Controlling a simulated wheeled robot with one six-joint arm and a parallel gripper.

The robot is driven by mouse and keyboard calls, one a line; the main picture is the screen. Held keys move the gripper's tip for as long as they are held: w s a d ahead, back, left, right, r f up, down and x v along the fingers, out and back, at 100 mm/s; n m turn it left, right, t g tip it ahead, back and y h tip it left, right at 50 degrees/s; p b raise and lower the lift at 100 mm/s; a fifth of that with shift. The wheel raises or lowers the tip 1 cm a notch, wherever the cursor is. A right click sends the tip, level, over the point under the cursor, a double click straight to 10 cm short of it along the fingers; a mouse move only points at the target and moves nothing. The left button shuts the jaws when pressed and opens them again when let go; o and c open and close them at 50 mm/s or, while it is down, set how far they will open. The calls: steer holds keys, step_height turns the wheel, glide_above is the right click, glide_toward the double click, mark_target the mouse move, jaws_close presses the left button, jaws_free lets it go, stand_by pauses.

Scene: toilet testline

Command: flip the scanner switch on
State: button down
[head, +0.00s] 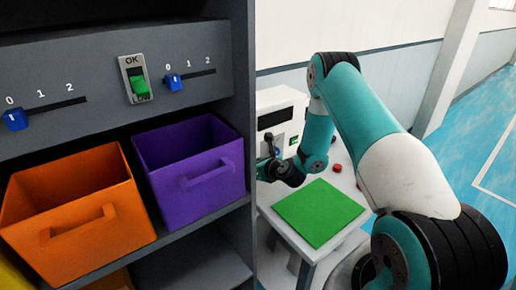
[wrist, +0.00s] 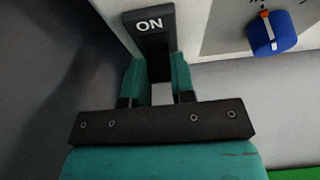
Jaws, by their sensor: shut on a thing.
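The scanner (head: 282,110) is a white box-shaped machine with a dark window, standing on the white table in the head view. In the wrist view its dark switch (wrist: 154,42) carries a white ON label at the top. My gripper (wrist: 156,70) has its two teal fingers on either side of the dark switch below the label, shut on it. In the head view my gripper (head: 270,150) is small and dark at the scanner's front left.
A blue knob (wrist: 268,34) is close to the right of the switch. A green mat (head: 320,212) and a red button-like thing (head: 337,168) are on the table. A grey shelf with an orange bin (head: 78,212) and a purple bin (head: 190,170) stands at left.

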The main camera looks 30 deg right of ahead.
steer(key=shift+w+r+g+p, duration=0.1)
steer(key=shift+r+g+p, duration=0.7)
steer(key=shift+p, duration=1.45)
steer(key=shift+w+f+g+p, duration=0.1)
steer(key=shift+f+g+p, duration=0.05)
steer(key=shift+g+p, duration=0.7)
steer(key=shift+g, duration=0.25)
steer(key=c, duration=1)
jaws_free()
steer(key=shift+o, duration=0.2)
steer(key=b+v, duration=0.3)
steer(key=v, duration=1.4)
steer(key=shift+s, duration=0.25)
